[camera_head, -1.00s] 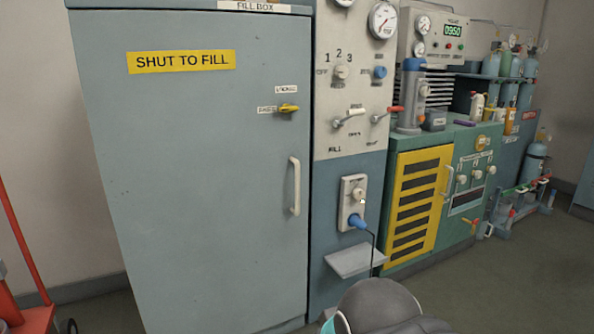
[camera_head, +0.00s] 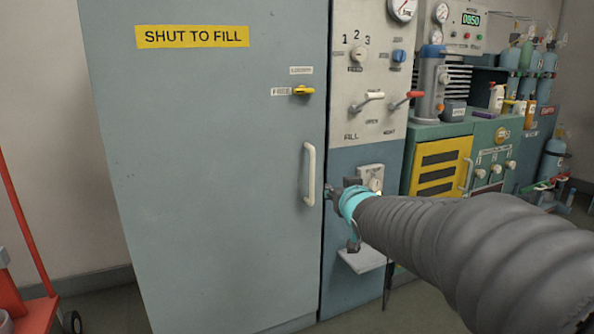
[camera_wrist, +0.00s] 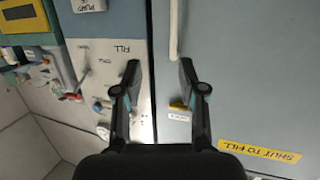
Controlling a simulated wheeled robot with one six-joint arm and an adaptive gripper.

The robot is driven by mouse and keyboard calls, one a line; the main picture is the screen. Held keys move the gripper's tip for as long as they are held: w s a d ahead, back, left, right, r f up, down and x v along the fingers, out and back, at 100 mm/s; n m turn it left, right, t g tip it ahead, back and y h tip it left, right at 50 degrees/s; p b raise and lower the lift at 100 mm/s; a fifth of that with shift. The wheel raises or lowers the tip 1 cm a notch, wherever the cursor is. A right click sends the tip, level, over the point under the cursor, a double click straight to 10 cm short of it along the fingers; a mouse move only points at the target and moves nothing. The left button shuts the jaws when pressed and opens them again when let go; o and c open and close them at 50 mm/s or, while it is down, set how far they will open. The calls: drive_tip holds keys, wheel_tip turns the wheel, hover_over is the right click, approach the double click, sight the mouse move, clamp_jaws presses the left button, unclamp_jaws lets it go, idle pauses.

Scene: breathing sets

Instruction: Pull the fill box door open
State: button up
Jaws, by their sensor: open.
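The fill box door (camera_head: 200,190) is a large grey-blue panel with a yellow "SHUT TO FILL" label, and it looks closed. Its white vertical handle (camera_head: 310,175) is on the right side of the door. A yellow latch (camera_head: 303,91) sits above the handle, lying sideways. My gripper (camera_head: 331,194) is just right of the handle near the door's right edge. In the wrist view my gripper (camera_wrist: 160,66) is open and empty. The handle (camera_wrist: 174,30) lies ahead, toward the finger on the right, apparently apart from both fingers. The yellow latch (camera_wrist: 178,105) also shows there.
The fill panel (camera_head: 365,95) with knobs and levers adjoins the door on the right, with a small shelf (camera_head: 362,260) below. A green cabinet (camera_head: 490,160) and gas bottles stand further right. A red trolley (camera_head: 35,310) stands at the lower left.

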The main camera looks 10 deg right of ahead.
drive_tip(key=n+t+y+b, duration=0.1)
drive_tip(key=t+y, duration=0.1)
approach(313, 162)
drive_tip(key=w, duration=0.7)
drive_tip(key=w+a, duration=0.1)
drive_tip(key=w, duration=0.2)
drive_tip(key=shift+w+f, duration=0.15)
drive_tip(key=shift+w, duration=0.25)
clamp_jaws()
